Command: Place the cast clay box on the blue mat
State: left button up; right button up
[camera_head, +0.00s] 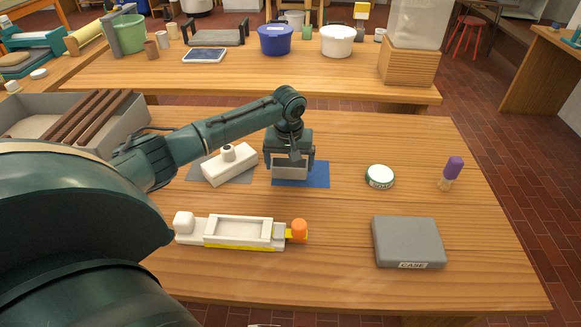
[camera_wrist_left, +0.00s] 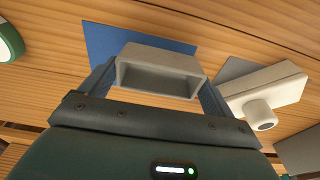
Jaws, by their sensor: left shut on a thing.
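My left gripper (camera_head: 289,174) points down over the blue mat (camera_head: 316,176) in the head view. It is shut on the cast clay box (camera_head: 291,165), a small grey open-sided box. In the left wrist view the box (camera_wrist_left: 160,62) sits between the two fingers, its hollow side facing the camera. The blue mat (camera_wrist_left: 110,42) lies behind it, partly hidden by the box. I cannot tell whether the box touches the mat or hangs just above it. My right gripper is not in view.
A white block mould with a round knob (camera_head: 229,164) lies on a grey mat just left. In front lies a long white mould with an orange knob (camera_head: 238,230). A grey case (camera_head: 408,242), a round tin (camera_head: 380,176) and a purple-topped tool (camera_head: 452,170) stand to the right.

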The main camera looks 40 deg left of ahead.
aim_at(289, 172)
pick_arm(q)
jog(key=shift+f, duration=0.95)
jog(key=o, duration=0.8)
jog(key=shift+f, duration=0.1)
jog(key=shift+c, duration=0.2)
notch_tip(289, 172, up, 12)
jog(key=s, duration=0.1)
jog(key=shift+d+p, duration=0.35)
jog(key=shift+d, duration=0.05)
